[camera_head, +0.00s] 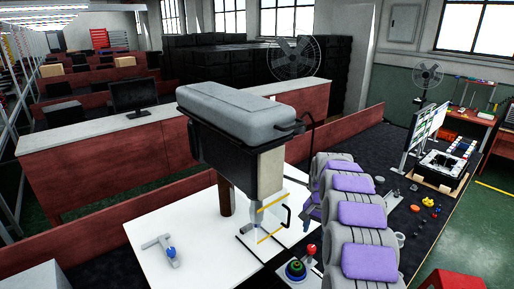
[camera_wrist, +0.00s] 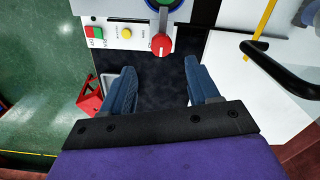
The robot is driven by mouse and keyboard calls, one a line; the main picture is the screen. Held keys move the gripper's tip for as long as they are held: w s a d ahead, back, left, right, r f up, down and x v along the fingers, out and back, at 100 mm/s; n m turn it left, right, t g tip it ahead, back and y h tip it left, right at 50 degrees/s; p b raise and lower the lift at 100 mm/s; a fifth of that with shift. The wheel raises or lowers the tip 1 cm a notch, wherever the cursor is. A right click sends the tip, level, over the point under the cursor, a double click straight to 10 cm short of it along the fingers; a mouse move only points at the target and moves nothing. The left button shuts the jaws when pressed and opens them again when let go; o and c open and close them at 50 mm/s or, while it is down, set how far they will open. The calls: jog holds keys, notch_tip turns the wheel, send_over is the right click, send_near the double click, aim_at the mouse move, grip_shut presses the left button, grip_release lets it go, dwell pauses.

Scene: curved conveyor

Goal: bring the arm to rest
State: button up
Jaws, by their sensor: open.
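My gripper (camera_wrist: 160,70) shows in the wrist view with its two blue-grey fingers spread wide apart. Nothing is between them; only a dark surface shows beyond the gap. A white control panel with a red knob (camera_wrist: 161,44) lies just past the fingertips at the top of the wrist view. I cannot tell whether the fingers touch anything, but they appear clear of the panel.
In the head view a large grey-topped machine (camera_head: 245,120) stands on the white table (camera_head: 165,215). A red-ball joystick (camera_head: 311,250) stands in front. The dark bench at right holds small parts and monitors (camera_head: 418,132). Green floor (camera_wrist: 40,60) lies left in the wrist view.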

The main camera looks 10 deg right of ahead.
jog(key=s+a+r+n+b, duration=0.1)
jog(key=s+a+r+n, duration=0.15)
jog(key=s, duration=0.45)
jog(key=s+a+r+n+b, duration=0.1)
jog(key=s+a+r, duration=0.25)
jog(key=s, duration=0.35)
jog(key=s+a+r+n+b, duration=0.1)
jog(key=s+a+r+b, duration=0.1)
jog(key=s+a, duration=0.35)
jog(key=s+a+f+n+g+b, duration=0.1)
jog(key=s+f+n, duration=0.1)
jog(key=s, duration=1.2)
jog(key=s+f+n+b, duration=0.2)
jog(key=s, duration=1.2)
jog(key=shift+a+f+g, duration=0.4)
jog(key=shift+s, duration=0.1)
